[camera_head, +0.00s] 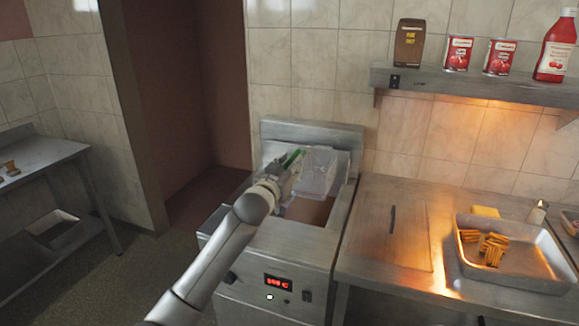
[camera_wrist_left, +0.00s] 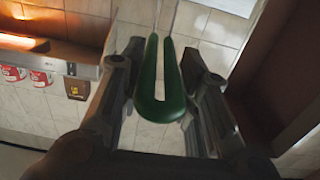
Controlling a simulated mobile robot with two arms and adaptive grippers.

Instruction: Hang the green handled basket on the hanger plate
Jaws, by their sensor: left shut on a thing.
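My left gripper (camera_head: 277,174) reaches over the fryer and is shut on the green handle (camera_head: 293,158) of a wire basket (camera_head: 318,172). The left wrist view shows the green handle (camera_wrist_left: 160,95) as a narrow loop between the two dark fingers (camera_wrist_left: 160,90). The basket is pale mesh and sits at the back of the fryer well, in front of the raised metal back plate (camera_head: 312,134). I cannot tell whether the basket touches that plate or hangs on it. The gripper partly hides the handle. My right gripper is not in view.
The fryer (camera_head: 275,262) has a brownish open well (camera_head: 308,211) and a red display. A steel counter (camera_head: 385,270) to its right holds a tray (camera_head: 512,277) of fried food. A shelf (camera_head: 480,86) above holds cans and bottles. A side table (camera_head: 35,160) stands at left.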

